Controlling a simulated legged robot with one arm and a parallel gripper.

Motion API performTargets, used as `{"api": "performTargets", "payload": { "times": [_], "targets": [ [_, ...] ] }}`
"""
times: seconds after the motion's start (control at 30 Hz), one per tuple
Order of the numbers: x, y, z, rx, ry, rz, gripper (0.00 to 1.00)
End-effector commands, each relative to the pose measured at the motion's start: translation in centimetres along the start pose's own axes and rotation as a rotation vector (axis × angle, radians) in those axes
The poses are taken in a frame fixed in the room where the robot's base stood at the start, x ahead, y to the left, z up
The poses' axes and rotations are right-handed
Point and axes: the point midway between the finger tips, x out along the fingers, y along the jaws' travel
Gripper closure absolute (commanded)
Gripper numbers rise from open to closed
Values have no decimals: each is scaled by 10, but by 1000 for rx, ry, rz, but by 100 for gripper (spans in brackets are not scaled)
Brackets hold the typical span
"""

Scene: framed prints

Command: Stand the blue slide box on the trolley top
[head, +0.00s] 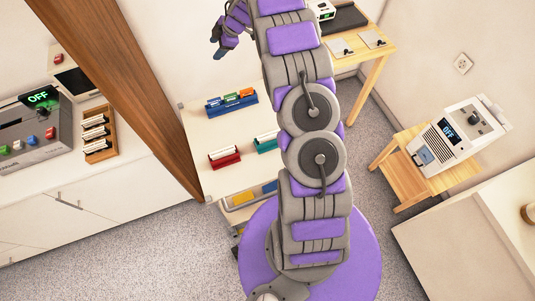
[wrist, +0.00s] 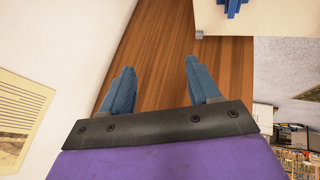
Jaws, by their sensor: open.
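In the head view the trolley top (head: 240,128) is a pale surface left of my arm. A blue holder (head: 236,106) on it carries small blue, green and orange items. The blue item (head: 213,103) at its left end may be the blue slide box; I cannot tell for sure. My gripper (head: 216,43) is raised at the top, beyond the trolley, and looks empty. In the wrist view my gripper (wrist: 160,84) has its two blue fingers well apart, with only a brown wooden surface behind the gap. A blue shape (wrist: 232,8) is cut off at the top edge there.
A red holder (head: 226,161) and a teal holder (head: 266,142) with white items also stand on the trolley. A wooden beam (head: 130,80) rises on the left, near a counter with devices. A wooden stand (head: 408,165) holds a device at right. Carpet between is open.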

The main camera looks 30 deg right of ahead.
Motion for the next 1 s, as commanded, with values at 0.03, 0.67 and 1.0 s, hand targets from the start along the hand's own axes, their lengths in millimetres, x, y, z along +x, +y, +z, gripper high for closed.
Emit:
{"api": "performTargets", "payload": {
  "times": [0.03,0.67,1.0],
  "targets": [
    [-15,18,-20,0,12,76,38],
    [-228,99,-102,356,-121,832,38],
    [-304,-6,-70,722,-364,903,38]
  ]
}}
